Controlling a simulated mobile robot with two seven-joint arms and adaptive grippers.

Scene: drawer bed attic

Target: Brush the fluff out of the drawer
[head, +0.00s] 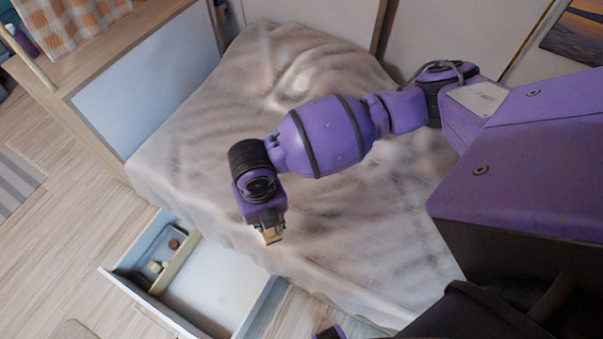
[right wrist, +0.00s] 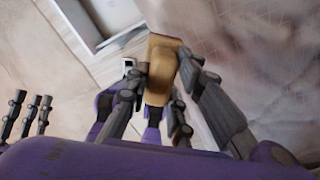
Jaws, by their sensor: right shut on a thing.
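My right gripper (head: 266,226) is shut on a tan, wooden-looking block-like piece (head: 272,235), perhaps a brush handle. In the right wrist view the piece (right wrist: 160,72) sits between the dark fingers; no bristles can be made out. The gripper hangs over the bed edge, beside the open drawer (head: 262,304). The drawer has a wide pale compartment and a narrow one behind a wooden divider (head: 176,264). I cannot make out any fluff. Dark jointed fingers at the left of the right wrist view may be my left gripper (right wrist: 28,116); their state is unclear.
The narrow compartment holds a brown round thing (head: 173,244) and small pale things (head: 155,267). A bed with a rumpled beige cover (head: 330,220) fills the middle. A wooden ledge with checked cloth (head: 75,22) is at upper left. Floor (head: 75,225) left of the drawer is clear.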

